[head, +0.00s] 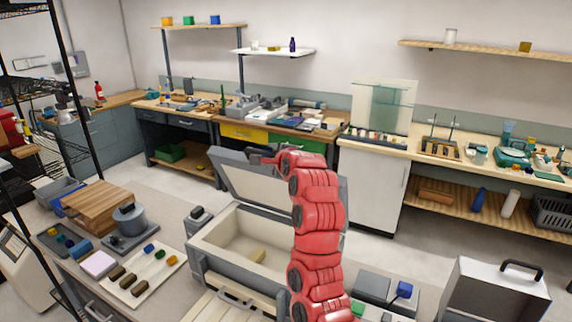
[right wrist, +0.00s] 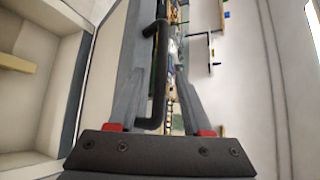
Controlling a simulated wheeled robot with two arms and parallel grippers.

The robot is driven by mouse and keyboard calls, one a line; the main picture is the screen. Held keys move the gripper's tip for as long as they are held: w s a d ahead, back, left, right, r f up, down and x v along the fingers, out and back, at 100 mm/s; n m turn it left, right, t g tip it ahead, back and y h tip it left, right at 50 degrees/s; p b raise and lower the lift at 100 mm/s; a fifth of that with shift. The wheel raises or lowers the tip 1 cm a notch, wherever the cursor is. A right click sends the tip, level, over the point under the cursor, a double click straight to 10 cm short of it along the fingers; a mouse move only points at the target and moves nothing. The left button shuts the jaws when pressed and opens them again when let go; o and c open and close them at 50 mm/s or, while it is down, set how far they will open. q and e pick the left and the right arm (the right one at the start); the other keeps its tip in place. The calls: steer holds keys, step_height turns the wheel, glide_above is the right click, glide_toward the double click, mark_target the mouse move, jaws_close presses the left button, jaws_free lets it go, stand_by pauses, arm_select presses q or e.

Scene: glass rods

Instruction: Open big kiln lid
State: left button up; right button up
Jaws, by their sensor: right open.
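The big kiln (head: 208,262) is a grey box with a cream inside, in the lower middle of the head view. Its lid (head: 240,182) stands raised at the back, tilted up off the opening. My right gripper (head: 262,157) is at the lid's upper edge, with my red arm crossing in front of the kiln's right side. In the right wrist view the gripper (right wrist: 163,80) is open, with the lid's black handle (right wrist: 160,75) showing between its fingers. I cannot tell whether the fingers touch the handle. My left gripper is out of view.
A yellowish block (head: 258,255) lies inside the kiln. A tray of coloured pieces (head: 145,277) and a wooden block (head: 97,203) are on the left. A grey box with a black handle (head: 495,290) stands at lower right. Floor behind the kiln is open.

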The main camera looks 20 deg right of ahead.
steer(key=b+v, duration=0.1)
steer(key=v, duration=1.4)
steer(key=shift+s+b, duration=0.25)
steer(key=shift+b, duration=0.15)
